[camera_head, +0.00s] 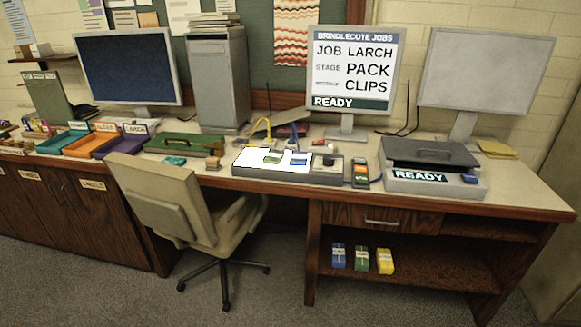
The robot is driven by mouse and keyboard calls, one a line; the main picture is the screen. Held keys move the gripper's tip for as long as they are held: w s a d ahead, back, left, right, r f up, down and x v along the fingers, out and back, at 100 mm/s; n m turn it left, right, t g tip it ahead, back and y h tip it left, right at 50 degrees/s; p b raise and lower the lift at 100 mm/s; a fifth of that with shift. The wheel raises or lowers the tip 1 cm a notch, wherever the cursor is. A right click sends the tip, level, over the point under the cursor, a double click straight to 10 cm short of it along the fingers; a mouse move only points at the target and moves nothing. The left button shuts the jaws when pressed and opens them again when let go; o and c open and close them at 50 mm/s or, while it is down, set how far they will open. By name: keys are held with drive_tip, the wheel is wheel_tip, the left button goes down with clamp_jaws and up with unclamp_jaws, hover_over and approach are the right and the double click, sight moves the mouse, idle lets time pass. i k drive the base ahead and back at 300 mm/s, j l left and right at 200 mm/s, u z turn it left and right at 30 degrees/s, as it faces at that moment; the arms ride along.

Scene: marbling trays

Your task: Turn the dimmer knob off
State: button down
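A grey light box (240,171) lies on the desk, left of centre, with a brightly lit white top. On its grey right-hand end is a small dark round shape (328,161), which looks like the dimmer knob. Its setting is too small to read. My gripper is not in view.
A beige swivel chair (165,205) stands at the desk, left of the light box. The floor (290,290) in front is open.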

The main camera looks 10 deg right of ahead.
sight(328, 161)
drive_tip(key=i+z, duration=0.1)
drive_tip(key=z, duration=0.35)
drive_tip(key=i+j+z, duration=0.5)
drive_tip(key=j, duration=0.25)
drive_tip(key=i+j+z, duration=0.25)
drive_tip(key=j, duration=0.2)
